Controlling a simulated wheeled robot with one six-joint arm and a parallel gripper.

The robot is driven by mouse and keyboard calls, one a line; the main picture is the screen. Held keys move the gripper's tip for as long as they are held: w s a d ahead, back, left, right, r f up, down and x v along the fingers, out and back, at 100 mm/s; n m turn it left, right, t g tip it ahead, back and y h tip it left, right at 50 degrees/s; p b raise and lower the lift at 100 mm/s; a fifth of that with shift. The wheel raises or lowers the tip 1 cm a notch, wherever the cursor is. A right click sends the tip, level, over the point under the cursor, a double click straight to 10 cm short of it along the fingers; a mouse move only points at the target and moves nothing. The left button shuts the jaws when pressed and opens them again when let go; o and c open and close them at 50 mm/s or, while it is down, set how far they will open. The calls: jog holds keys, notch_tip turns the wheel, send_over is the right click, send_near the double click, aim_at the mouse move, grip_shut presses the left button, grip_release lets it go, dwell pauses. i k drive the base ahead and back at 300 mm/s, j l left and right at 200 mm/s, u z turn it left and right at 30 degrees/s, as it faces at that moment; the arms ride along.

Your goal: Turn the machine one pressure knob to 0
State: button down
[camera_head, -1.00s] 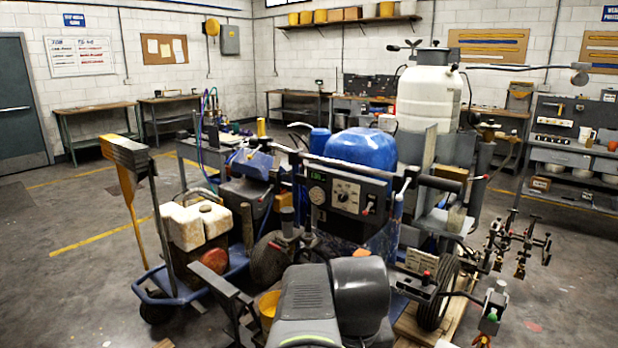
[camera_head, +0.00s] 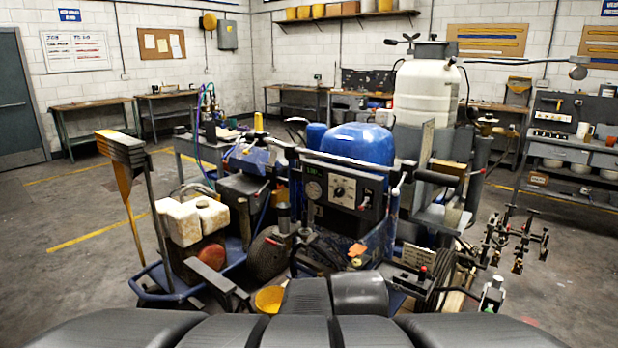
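A blue-tanked striping machine (camera_head: 358,146) stands in the middle of the view. Its dark control panel (camera_head: 361,215) faces me and carries a round dial with a pale face and a dark knob (camera_head: 340,192) at its centre. The knob's exact setting is too small to read. Left of the knob are a round gauge (camera_head: 313,190) and a small green-lit display (camera_head: 315,171). Dark links of my arm fill the bottom edge, below and in front of the machine. My gripper cannot be made out.
A handlebar (camera_head: 300,152) crosses above the panel. A cart with a beige engine (camera_head: 190,218) and an upright post stands at left. A yellow bucket (camera_head: 269,299) sits low in front. A white tank (camera_head: 425,95) stands behind at right. Open floor (camera_head: 70,270) lies at far left.

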aim_at(339, 192)
jog(key=i+j+u, duration=0.35)
jog(key=i+j, duration=0.2)
jog(key=i, duration=0.25)
